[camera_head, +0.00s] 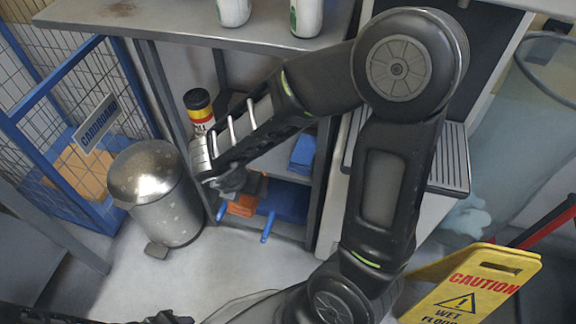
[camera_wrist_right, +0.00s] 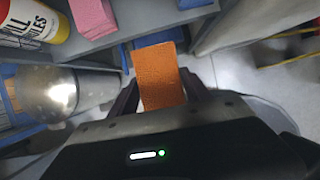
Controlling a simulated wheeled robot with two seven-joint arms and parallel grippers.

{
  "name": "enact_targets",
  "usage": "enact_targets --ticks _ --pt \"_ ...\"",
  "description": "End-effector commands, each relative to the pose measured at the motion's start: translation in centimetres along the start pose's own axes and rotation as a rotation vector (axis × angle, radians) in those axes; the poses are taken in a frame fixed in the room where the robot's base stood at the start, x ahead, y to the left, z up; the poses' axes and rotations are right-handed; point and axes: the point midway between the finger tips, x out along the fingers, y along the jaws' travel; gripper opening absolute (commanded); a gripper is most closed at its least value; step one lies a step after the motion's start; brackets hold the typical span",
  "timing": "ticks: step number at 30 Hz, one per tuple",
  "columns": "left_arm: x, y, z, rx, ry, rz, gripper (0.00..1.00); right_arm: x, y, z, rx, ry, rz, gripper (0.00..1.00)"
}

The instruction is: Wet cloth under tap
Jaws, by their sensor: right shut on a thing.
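My right gripper (camera_head: 232,186) reaches down in front of a grey shelf unit. It is shut on an orange cloth (camera_wrist_right: 158,76), which sticks out flat between the fingers in the right wrist view. In the head view the orange cloth (camera_head: 242,206) shows just below the gripper, partly hidden by it. A dark piece of my left arm shows at the bottom edge; its finger state cannot be made out. No tap is visible in either view.
Blue cloths (camera_head: 302,154) lie on the shelf behind. A metal pedal bin (camera_head: 158,190) and a blue mesh cage (camera_head: 60,150) stand at left. A machine with a slatted tray (camera_head: 450,158) and a yellow caution sign (camera_head: 478,285) are at right. A spray can (camera_head: 199,110) stands behind the gripper.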

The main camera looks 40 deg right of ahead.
Motion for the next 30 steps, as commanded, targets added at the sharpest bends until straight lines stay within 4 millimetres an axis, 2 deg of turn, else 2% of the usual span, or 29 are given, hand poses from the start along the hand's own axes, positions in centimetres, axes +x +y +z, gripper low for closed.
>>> enact_targets --ticks 5,8,12,18,23,30 --pt "0.0 0.0 0.0 0.0 0.0 0.0 0.36 -0.2 1.4 1.8 0.206 0.009 -0.094 0.24" --pt "0.0 0.0 0.0 0.0 0.0 0.0 0.36 -0.7 2.5 3.3 0.403 0.011 -0.188 0.24" --pt "0.0 0.0 0.0 0.0 0.0 0.0 0.36 -2.4 4.7 4.9 0.703 0.003 -0.324 0.24" --pt "0.0 0.0 0.0 0.0 0.0 0.0 0.36 -6.1 8.1 5.6 1.01 -0.005 -0.431 0.24" --pt "0.0 0.0 0.0 0.0 0.0 0.0 0.36 -7.5 9.3 5.7 1.098 -0.003 -0.452 0.24" --pt "0.0 0.0 0.0 0.0 0.0 0.0 0.36 -7.6 9.3 5.7 1.102 -0.001 -0.454 0.24"
